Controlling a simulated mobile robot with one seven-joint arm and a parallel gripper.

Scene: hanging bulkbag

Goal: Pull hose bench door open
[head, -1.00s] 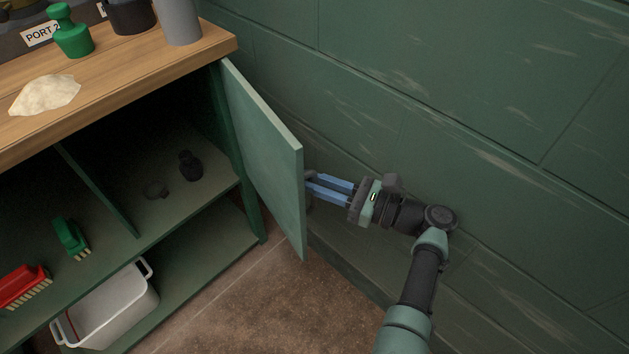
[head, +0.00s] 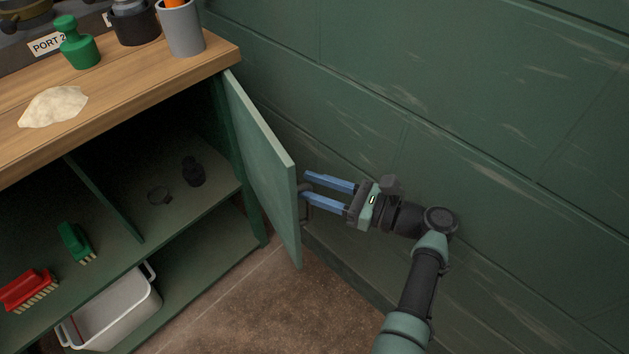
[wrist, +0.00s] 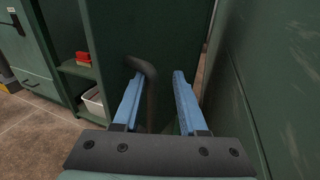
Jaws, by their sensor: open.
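The green bench door (head: 264,170) stands swung wide open on its right-hand hinge, out from the cabinet. Its dark curved handle (head: 305,202) is on the outer face, partly hidden behind my fingers. My gripper (head: 305,184) is at that outer side, between the door and the wall, with its two blue fingers apart. In the wrist view the handle (wrist: 150,85) shows beside the left finger, and the door panel (wrist: 185,30) fills the view ahead. I cannot tell whether the left finger touches the handle.
The green wall (head: 480,110) is close on the right of my arm. The open cabinet holds a green brush (head: 75,240), a red brush (head: 28,290), a dark bottle (head: 194,172) and a white tub (head: 115,310). A wooden bench top (head: 120,90) is above. Floor (head: 235,305) is clear in front.

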